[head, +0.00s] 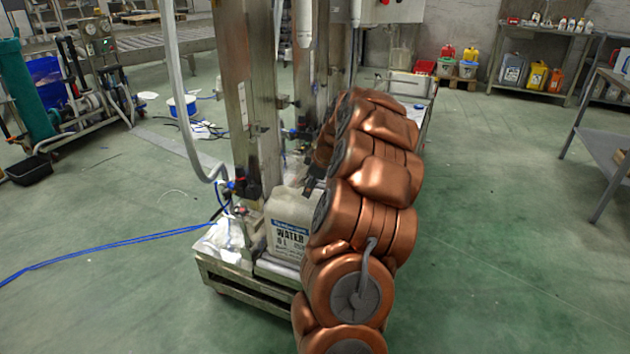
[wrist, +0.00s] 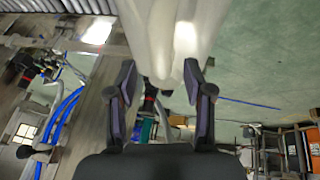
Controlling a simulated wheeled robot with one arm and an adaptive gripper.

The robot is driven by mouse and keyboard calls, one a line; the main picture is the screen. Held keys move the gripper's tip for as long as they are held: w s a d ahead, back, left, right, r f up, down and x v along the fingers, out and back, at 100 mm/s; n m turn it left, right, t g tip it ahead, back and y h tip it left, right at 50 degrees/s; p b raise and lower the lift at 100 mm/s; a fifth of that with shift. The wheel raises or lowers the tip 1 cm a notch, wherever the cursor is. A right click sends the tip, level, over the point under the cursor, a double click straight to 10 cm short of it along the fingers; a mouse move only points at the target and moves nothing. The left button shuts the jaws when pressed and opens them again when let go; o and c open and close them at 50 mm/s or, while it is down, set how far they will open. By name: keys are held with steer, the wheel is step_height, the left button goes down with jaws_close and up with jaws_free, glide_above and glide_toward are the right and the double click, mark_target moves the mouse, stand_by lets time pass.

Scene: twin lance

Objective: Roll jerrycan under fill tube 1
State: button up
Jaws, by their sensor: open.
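A whitish jerrycan (head: 291,222) with a blue and white "WATER" label stands upright on the low steel frame of the filling machine. My copper arm hides its right side. My gripper (head: 313,184) shows as a small dark part by the top of the jerrycan, mostly hidden. In the wrist view my gripper (wrist: 160,72) is open, and the pale jerrycan body (wrist: 178,30) reaches down between its fingertips. I cannot tell if they touch it. Two white vertical tubes (head: 305,24) (head: 356,11) hang at the top; I cannot tell which is fill tube 1.
A steel column (head: 247,90) with a grey hose (head: 180,95) rises beside the jerrycan. Blue lines (head: 100,250) lie on the floor at left. A pump cart (head: 80,95) stands far left. A table (head: 605,140) and shelf (head: 540,60) stand right. Green floor is free at right.

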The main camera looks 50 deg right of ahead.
steer(key=shift+x, duration=1.8)
jaws_close()
